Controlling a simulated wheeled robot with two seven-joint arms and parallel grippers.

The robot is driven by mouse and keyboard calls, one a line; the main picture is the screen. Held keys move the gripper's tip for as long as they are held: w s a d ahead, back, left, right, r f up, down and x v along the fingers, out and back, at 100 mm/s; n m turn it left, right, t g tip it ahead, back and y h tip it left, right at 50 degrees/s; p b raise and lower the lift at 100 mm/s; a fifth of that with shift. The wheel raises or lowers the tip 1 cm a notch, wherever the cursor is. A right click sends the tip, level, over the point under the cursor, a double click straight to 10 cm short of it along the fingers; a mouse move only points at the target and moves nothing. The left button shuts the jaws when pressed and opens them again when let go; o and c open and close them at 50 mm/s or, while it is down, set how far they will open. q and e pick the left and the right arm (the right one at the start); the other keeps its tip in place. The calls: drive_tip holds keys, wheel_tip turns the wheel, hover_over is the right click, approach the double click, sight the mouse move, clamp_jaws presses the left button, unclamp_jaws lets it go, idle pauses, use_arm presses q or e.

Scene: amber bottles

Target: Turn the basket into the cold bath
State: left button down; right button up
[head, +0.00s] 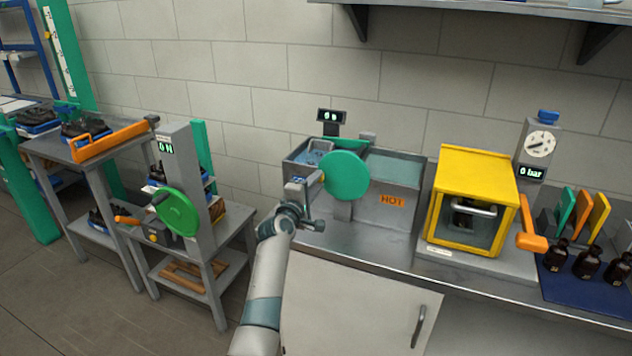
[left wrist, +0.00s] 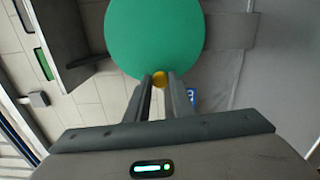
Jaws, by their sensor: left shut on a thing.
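The twin bath stands on the steel bench. Its right tank (head: 397,168) carries an orange HOT label and holds pale teal liquid. The left tank (head: 291,162) has something bluish, perhaps the basket (head: 318,150), inside; its detail is too small to tell. A blue label (left wrist: 192,96) is partly hidden behind a finger. My right gripper is not in view.
A display (head: 331,116) stands behind the bath. To the right are a yellow cabinet (head: 478,160) with an orange lever (head: 531,239), a pressure gauge (head: 540,144) and amber bottles (head: 586,262). To the left, a grey post with a green wheel (head: 177,212) stands by shelving.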

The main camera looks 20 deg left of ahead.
use_arm(q)
drive_tip(key=shift+f, duration=0.15)
idle(0.3)
drive_tip(key=c, duration=1.5)
unclamp_jaws()
drive_tip(key=shift+c, duration=0.2)
drive_tip(key=shift+s, duration=0.15)
drive_tip(key=s+b, duration=0.3)
drive_tip(key=s, duration=1.4)
drive_tip(key=shift+a, duration=0.35)
drive_tip(key=shift+f, duration=0.1)
